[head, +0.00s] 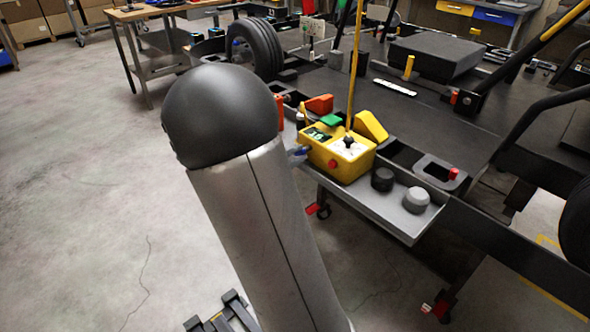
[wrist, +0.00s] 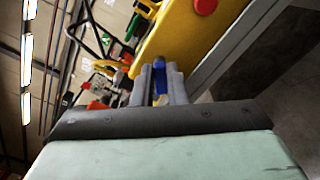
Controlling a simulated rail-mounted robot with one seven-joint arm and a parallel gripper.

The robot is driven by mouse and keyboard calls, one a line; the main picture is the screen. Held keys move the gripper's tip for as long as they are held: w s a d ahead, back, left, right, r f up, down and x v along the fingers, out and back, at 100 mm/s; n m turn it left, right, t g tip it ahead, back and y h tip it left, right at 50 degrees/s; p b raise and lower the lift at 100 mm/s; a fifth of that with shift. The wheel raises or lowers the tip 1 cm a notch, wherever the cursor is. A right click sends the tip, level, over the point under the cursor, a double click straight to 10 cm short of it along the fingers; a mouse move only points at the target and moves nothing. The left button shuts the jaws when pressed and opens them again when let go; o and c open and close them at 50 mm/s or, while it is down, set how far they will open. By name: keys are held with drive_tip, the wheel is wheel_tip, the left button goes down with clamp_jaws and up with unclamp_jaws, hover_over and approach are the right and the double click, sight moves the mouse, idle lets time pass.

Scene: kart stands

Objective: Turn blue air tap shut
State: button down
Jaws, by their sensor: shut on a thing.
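The blue air tap (wrist: 160,77) shows in the wrist view as a narrow blue piece between my two grey fingers. My gripper (wrist: 160,88) is shut on it, close beside a yellow box (wrist: 192,38). In the head view, a small bit of blue (head: 302,150) shows at the left side of the yellow box (head: 338,160), just past my arm. My arm hides most of the gripper there. The tap's body and its exact angle cannot be made out.
The box stands in a grey tray (head: 408,231) along the kart stand, with a black knob (head: 382,179) and a grey knob (head: 416,200) to its right. A yellow pole (head: 355,70) rises behind it. A tyre (head: 257,48) stands further back. Floor at left is clear.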

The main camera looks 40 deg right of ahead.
drive_tip(key=m+b, duration=0.2)
drive_tip(key=b, duration=0.1)
drive_tip(key=m+b, duration=0.2)
drive_tip(key=b, duration=0.1)
drive_tip(key=shift+f+b, duration=0.4)
drive_tip(key=m+b, duration=0.1)
drive_tip(key=b, duration=0.1)
drive_tip(key=m+b, duration=0.2)
drive_tip(key=shift+r, duration=0.25)
drive_tip(key=shift+r+m+b, duration=0.1)
drive_tip(key=shift+m+b, duration=0.2)
drive_tip(key=c, duration=1.4)
unclamp_jaws()
drive_tip(key=shift+c, duration=0.2)
drive_tip(key=s+a+p, duration=0.1)
drive_tip(key=a+p, duration=0.1)
drive_tip(key=a, duration=1.5)
drive_tip(key=shift+a, duration=0.25)
